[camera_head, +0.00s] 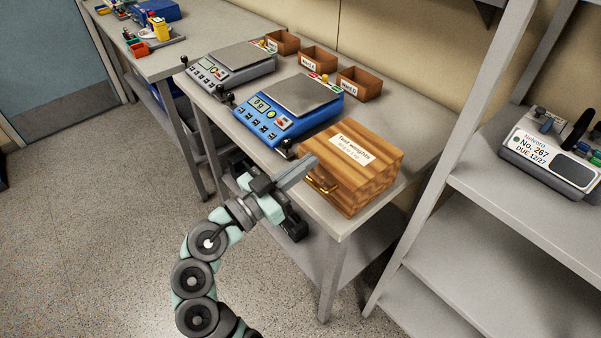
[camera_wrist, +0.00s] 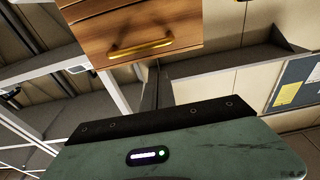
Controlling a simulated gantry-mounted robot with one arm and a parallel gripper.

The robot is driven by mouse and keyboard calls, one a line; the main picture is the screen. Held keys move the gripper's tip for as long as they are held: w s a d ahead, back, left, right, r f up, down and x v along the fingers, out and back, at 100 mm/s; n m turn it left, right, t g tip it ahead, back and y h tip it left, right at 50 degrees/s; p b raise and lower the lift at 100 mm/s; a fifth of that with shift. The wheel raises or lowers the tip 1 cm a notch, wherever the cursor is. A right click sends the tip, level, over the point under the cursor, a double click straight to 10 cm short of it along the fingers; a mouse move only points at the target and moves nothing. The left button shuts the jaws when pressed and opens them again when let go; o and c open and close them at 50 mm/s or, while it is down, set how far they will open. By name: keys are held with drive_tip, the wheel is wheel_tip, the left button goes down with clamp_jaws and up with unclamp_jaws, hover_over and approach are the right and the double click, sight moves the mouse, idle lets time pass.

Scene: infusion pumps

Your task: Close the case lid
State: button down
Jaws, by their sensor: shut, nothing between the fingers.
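The wooden case (camera_head: 365,178), with a white "Test weights" label on its lid (camera_head: 378,146), stands at the near right end of the bench. The lid lies flat over the case, and I see no open gap. A brass handle (camera_head: 322,184) is on the case's front face; it also shows in the wrist view (camera_wrist: 141,49). My gripper (camera_head: 309,165) is shut and empty, with its tips close to the upper left front corner of the case. I cannot tell whether they touch it. The fingertips are not clear in the wrist view.
A blue scale (camera_head: 270,125) stands just left of the case, with a grey scale (camera_head: 215,72) beyond it. Small brown bins (camera_head: 360,88) line the wall side of the bench (camera_head: 408,160). A shelf rack (camera_head: 490,185) stands close on the right. Open floor lies in front.

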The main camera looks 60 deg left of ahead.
drive_tip(key=p+v, duration=0.1)
drive_tip(key=v, duration=0.9)
drive_tip(key=shift+r, duration=0.2)
